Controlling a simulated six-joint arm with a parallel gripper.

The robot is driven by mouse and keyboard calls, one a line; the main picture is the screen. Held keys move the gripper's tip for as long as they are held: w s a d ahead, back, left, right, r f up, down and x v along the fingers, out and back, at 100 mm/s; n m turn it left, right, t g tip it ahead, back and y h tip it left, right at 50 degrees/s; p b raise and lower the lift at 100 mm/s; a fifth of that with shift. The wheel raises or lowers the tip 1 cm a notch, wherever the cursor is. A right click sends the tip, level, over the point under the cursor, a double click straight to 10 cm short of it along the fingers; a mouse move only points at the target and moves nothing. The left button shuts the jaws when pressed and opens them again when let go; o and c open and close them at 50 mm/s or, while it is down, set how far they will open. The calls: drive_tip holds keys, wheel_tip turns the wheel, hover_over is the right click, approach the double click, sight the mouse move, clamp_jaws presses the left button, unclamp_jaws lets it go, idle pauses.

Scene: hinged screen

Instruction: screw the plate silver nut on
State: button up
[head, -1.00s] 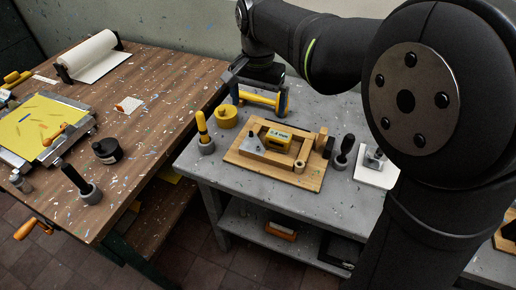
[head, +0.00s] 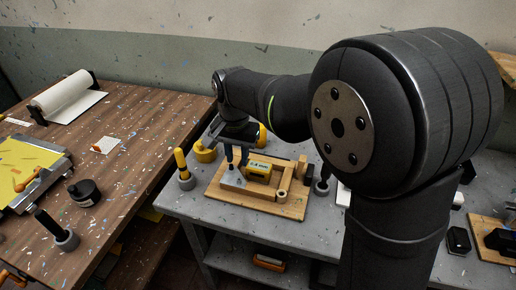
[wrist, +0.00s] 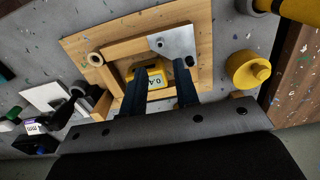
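The silver plate (head: 232,179) lies on the left corner of a wooden frame; in the wrist view it is a bright plate (wrist: 175,40) at the frame's upper right. A small round feature (wrist: 160,43) shows on the plate, too small to tell whether it is the nut. A dark round spot shows near the plate's edge. My gripper (head: 236,162) points down over the plate area, beside the yellow block. In the wrist view its two dark blue fingers (wrist: 160,78) are apart with a gap between them. I see nothing held in that gap.
A yellow block (head: 259,168) marked in mm sits inside the wooden frame (head: 262,208). A yellow round pot (head: 205,151) and a yellow-handled tool (head: 182,166) stand to the left. A dark-handled tool (head: 322,182) is to the right. The grey bench front is clear.

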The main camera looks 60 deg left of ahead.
sight(239, 180)
wheel_tip(239, 180, down, 8)
drive_tip(key=shift+d+r, duration=0.1)
drive_tip(key=shift+r, duration=0.1)
drive_tip(key=shift+f, duration=0.2)
drive_tip(key=shift+c, duration=0.7)
clamp_jaws()
drive_tip(key=m, duration=0.6)
drive_tip(key=shift+m, duration=0.4)
drive_tip(key=m, duration=0.9)
drive_tip(key=shift+r, duration=0.1)
drive_tip(key=m, duration=0.3)
drive_tip(key=shift+m, duration=0.4)
drive_tip(key=m, duration=0.6)
drive_tip(key=shift+m, duration=0.4)
drive_tip(key=shift+o, duration=0.7)
unclamp_jaws()
drive_tip(key=shift+w, duration=0.1)
